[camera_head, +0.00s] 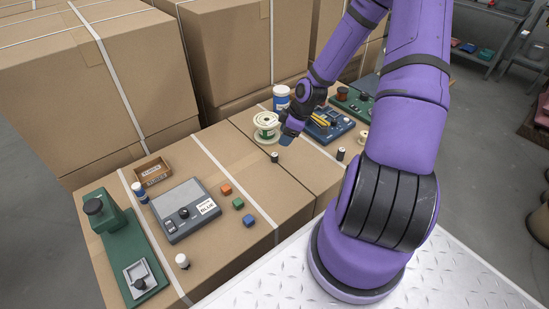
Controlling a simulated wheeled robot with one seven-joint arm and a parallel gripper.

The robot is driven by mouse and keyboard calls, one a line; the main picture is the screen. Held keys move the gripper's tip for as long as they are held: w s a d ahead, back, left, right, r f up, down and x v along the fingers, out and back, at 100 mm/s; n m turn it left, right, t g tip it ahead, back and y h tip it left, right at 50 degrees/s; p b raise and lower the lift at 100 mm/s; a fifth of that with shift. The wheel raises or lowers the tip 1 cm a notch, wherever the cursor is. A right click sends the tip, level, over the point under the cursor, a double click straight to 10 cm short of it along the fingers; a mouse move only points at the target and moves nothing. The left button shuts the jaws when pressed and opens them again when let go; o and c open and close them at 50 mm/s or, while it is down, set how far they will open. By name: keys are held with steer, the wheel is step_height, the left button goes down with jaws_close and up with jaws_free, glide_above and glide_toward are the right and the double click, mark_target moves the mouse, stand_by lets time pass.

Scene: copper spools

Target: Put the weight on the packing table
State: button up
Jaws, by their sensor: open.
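I cannot tell for sure which thing is the weight. One small dark cylinder (275,157) stands on the strapped cardboard boxes (240,152), and another, a dark cylinder (340,154), stands further right. A dark knob-like piece (139,284) sits in the grey tray of a green device (125,245) at the left. No surface is clearly marked as the packing table; several goods stand on the cardboard top.
A grey device (185,210) labelled BLUE stands near orange (226,189), green (238,203) and blue (249,220) cubes. A wooden tray (152,171), a blue-and-white tub (281,97) and a blue device (327,126) stand around. Tall boxes (230,50) block the back.

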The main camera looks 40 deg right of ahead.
mark_target(274, 154)
steer(key=x, duration=1)
steer(key=shift+s+d+f, duration=0.15)
steer(key=shift+s+f, duration=0.05)
jaws_close()
steer(key=shift+r, duration=0.15)
